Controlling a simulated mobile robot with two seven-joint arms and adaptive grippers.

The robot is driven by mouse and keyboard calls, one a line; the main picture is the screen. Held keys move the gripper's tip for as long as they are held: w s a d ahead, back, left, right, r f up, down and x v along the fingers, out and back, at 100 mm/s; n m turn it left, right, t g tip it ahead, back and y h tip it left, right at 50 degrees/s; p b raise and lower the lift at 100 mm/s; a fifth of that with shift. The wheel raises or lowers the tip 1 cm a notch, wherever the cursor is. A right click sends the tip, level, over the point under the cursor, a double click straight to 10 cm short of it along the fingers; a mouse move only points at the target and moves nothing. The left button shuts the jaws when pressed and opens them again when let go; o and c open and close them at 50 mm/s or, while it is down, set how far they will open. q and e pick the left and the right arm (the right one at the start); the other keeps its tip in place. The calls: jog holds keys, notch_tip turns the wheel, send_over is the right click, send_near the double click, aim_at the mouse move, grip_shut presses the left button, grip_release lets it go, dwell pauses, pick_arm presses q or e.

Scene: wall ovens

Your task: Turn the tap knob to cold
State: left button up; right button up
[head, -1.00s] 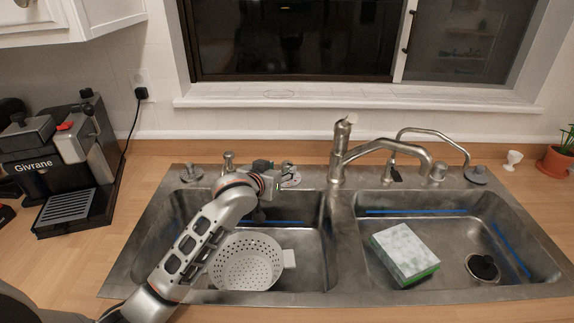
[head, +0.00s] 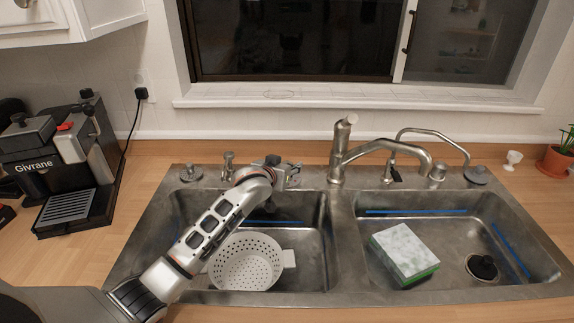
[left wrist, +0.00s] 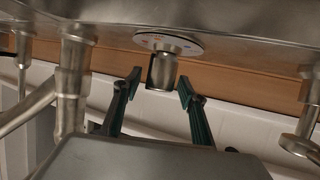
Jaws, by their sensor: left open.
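The tap knob (left wrist: 162,70) is a short metal cylinder on a round plate with small coloured marks, which appears upside down in the left wrist view. In the head view, the knob (head: 293,169) stands on the sink's back rim, left of the tap (head: 338,160), largely hidden by my gripper. My left gripper (left wrist: 159,84) is open, with one dark finger on each side of the knob. In the head view my left gripper (head: 284,172) is small and partly hidden. My right gripper is not in view.
The double sink (head: 340,250) holds a white colander (head: 246,262) in the left basin and a green-and-white sponge (head: 404,250) in the right. A soap-dispenser-like fitting (head: 228,165) stands left of my wrist. A thin second tap (head: 440,135) and a coffee machine (head: 70,160) flank the area.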

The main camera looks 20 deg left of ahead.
pick_arm(q)
jog(key=c, duration=1.1)
